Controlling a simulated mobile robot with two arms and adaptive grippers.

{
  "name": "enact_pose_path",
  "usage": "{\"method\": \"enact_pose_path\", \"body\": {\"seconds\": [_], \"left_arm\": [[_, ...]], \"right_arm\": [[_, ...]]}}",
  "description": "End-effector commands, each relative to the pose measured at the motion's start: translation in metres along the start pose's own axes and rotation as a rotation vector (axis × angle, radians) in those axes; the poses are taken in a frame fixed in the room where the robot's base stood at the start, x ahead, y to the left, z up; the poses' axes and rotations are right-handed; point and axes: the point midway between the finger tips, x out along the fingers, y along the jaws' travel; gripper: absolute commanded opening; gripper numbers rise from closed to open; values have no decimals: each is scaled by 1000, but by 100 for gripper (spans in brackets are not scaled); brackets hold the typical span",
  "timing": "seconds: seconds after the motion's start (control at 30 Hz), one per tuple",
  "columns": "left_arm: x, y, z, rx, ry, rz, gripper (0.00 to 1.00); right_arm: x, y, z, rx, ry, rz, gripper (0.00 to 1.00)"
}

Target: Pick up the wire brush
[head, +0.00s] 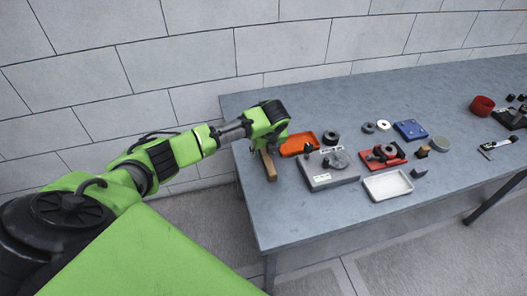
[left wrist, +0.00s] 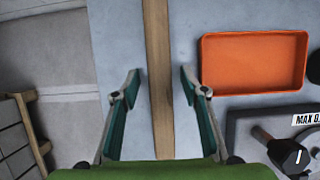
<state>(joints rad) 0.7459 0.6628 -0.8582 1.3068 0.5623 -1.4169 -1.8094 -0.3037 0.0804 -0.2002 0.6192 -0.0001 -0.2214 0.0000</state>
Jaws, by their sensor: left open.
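The wire brush shows as a long, narrow brown wooden bar; no bristles can be made out. In the head view the wire brush (head: 268,165) lies near the left end of the grey table, partly hidden by my left gripper. In the left wrist view the wire brush (left wrist: 158,60) runs from the top edge down between the fingers. My left gripper (left wrist: 160,88) is open, with one finger on each side of the bar and a visible gap on both sides. My right gripper is not in view.
An orange tray (left wrist: 253,62) lies just right of the brush. A grey block marked MAX (head: 328,175) stands nearby. A red fixture (head: 384,158), a white tray (head: 388,185) and a blue plate (head: 410,130) lie further right. The table's left edge is close to the brush.

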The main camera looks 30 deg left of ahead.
Motion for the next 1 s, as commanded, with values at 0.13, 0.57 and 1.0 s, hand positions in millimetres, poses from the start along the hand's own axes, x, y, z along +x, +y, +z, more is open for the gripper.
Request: {"method": "enact_pose_path", "body": {"seconds": [0.13,0.57,1.0], "left_arm": [[1,0,0,0,0,0,40],[4,0,-2,0,1,0,12],[4,0,-2,0,1,0,0]], "right_arm": [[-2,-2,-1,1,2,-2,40],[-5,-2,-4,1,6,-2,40],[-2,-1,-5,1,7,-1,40]]}}
